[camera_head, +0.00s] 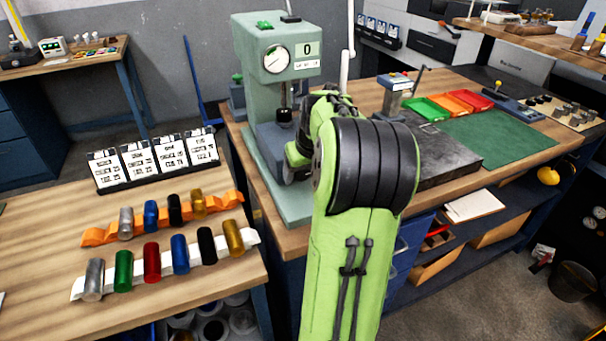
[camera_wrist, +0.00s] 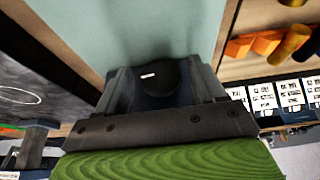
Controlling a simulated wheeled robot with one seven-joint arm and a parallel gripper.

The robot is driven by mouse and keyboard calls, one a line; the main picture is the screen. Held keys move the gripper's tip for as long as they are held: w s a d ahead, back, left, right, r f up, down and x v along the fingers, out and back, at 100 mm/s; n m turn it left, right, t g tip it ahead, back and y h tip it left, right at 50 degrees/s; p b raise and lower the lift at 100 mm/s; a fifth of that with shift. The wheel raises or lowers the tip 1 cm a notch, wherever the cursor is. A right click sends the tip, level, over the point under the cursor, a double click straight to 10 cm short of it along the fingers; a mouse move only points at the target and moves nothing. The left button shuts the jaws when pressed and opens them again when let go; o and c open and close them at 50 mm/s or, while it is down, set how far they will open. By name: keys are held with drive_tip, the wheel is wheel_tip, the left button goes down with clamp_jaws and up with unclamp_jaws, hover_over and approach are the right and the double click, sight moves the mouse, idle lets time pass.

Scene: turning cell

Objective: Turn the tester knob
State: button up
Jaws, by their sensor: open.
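The tester (camera_head: 262,100) is a pale green machine with a round dial and a display reading 0, standing on the left end of the wooden bench. In the wrist view, a round black knob (camera_wrist: 162,80) with a short white mark shows against a pale green surface. My gripper (camera_wrist: 160,88) is open, with one finger on each side of the knob in that view. I cannot tell whether either finger touches it. In the head view my green arm covers the front of the tester, and the knob and fingertips are hidden.
On the left table, an orange rack (camera_head: 97,237) and a white rack (camera_head: 78,290) hold several coloured cylinders. Label cards (camera_head: 140,160) stand behind them. Right of my arm are a dark plate (camera_head: 440,158), a green mat (camera_head: 500,138) and coloured trays (camera_head: 427,108).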

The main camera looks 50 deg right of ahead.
drive_tip(key=c, duration=1)
drive_tip(key=p, duration=0.2)
drive_tip(key=t+y+p, duration=0.1)
drive_tip(key=p, duration=0.1)
drive_tip(key=shift+s+d+r, duration=0.1)
drive_tip(key=shift+s+r, duration=0.1)
drive_tip(key=shift+r, duration=0.15)
drive_tip(key=shift+f+m+t+y+p, duration=0.1)
drive_tip(key=shift+m+t+y+p, duration=0.2)
drive_tip(key=shift+y+p, duration=0.55)
drive_tip(key=shift+w+f, duration=0.1)
drive_tip(key=shift+f, duration=0.05)
drive_tip(key=o, duration=1)
